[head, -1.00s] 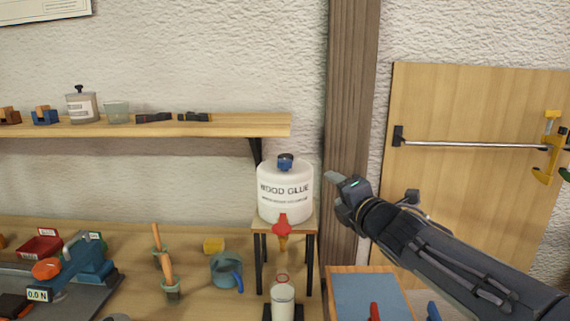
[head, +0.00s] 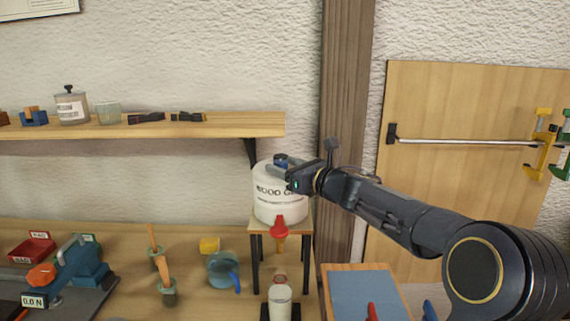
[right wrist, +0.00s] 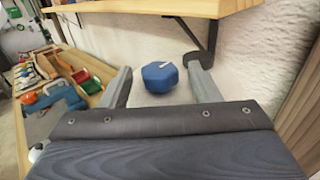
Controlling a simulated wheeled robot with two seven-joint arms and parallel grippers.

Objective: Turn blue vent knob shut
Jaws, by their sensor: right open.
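The blue vent knob (head: 281,157) is on top of the white wood glue jug (head: 280,207), which stands on a small raised stand. In the right wrist view the knob (right wrist: 160,77) is many-sided, with a short white mark on its top. My right gripper (head: 279,168) is open at the jug's top and partly hides the knob in the head view. In the right wrist view its two fingers (right wrist: 159,68) stand either side of the knob, with a gap on both sides. My left gripper is not in view.
A red tap (head: 279,227) is on the jug's front, above a bottle (head: 280,299). The wall shelf (head: 220,126) and its dark bracket (head: 252,153) are close to the left. A wooden post (head: 346,110) rises behind on the right.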

